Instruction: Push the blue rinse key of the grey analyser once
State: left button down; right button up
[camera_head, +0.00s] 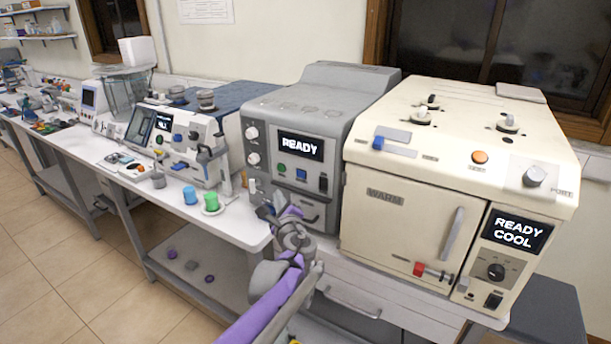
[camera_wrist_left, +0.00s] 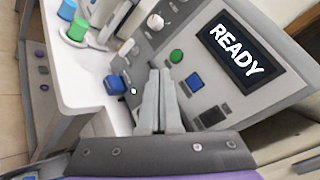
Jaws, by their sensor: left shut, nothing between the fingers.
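The grey analyser (camera_head: 315,95) stands in the middle of the head view with READY on its dark display. Its square blue key (camera_head: 301,174) sits below the display, right of a round green button (camera_head: 281,167). In the left wrist view the blue key (camera_wrist_left: 194,82) is unlit and uncovered. My left gripper (camera_head: 272,208) is in front of the analyser's lower front. In the left wrist view its fingers (camera_wrist_left: 160,74) are together and empty. Their tips appear just left of the blue key. I cannot tell how far they are from the panel. My right gripper is not in view.
A cream oven (camera_head: 385,215) stands close on the right, with a door handle and a red-knobbed lever jutting out. A blue cup (camera_head: 190,195) and a green cup (camera_head: 211,201) stand on the white bench to the left. Another instrument (camera_head: 185,145) is behind them.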

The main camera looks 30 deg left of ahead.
pick_arm(q)
send_near(296, 174)
jog(key=shift+s+a+x, duration=0.1)
jog(key=shift+a+x, duration=0.05)
jog(key=shift+x, duration=0.7)
jog(key=shift+s+a+x, duration=0.1)
jog(key=shift+s+x, duration=0.05)
jog(key=shift+x, duration=0.7)
jog(key=shift+s+a+x, duration=0.1)
jog(key=shift+a+x, duration=0.05)
jog(key=shift+x, duration=0.7)
jog(key=shift+w+f, duration=0.1)
jog(key=shift+w+p, duration=0.3)
jog(key=shift+w, duration=0.05)
jog(key=shift+w, duration=0.35)
dwell(0.7)
dwell(0.4)
jog(key=shift+s, duration=0.85)
jog(key=shift+s+a, duration=0.2)
jog(key=shift+s, duration=2.3)
